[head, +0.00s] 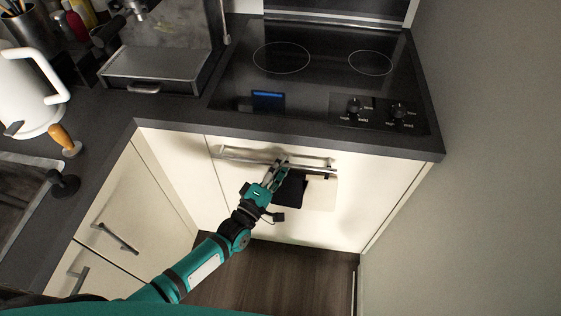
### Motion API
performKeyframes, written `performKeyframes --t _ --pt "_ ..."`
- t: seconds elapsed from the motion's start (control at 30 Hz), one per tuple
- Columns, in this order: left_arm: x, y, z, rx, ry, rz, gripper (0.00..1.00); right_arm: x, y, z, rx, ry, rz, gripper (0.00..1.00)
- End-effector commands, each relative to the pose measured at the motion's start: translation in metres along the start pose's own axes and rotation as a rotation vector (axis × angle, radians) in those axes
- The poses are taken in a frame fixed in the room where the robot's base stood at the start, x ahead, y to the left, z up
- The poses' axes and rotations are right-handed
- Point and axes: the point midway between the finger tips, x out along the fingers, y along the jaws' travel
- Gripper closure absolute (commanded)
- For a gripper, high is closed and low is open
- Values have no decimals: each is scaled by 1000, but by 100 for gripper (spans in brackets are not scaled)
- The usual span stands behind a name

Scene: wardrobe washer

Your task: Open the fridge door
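A pale cream door front (342,215) stands below the cooktop and looks closed. The view does not show whether it is the fridge door. A horizontal metal bar handle (245,156) runs along its top. My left gripper (281,167) is at the middle of this handle, its fingers pointing up toward the bar. The fingers are too small and overlapped to tell whether they close on the bar. My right gripper is out of view.
A black cooktop (318,75) with knobs is set in the dark counter (175,127). A white kettle (22,95) and a coffee machine (152,66) stand at left. Drawers with handles (115,238) are at lower left. A grey wall (485,200) bounds the right. Wood floor (285,265) is clear.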

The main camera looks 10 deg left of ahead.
Motion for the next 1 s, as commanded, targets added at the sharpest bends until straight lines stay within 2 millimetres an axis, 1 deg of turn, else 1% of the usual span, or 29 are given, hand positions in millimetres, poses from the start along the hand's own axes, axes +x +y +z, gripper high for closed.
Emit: performKeyframes --t 0.1,0.37,0.53,1.0 --pt "5 0 0 1 0 -1 77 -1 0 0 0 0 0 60" --pt "6 0 0 1 0 0 77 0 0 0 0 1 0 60" --pt "6 0 0 1 0 0 99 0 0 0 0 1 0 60" --pt "6 0 0 -1 1 1 100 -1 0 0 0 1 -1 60"
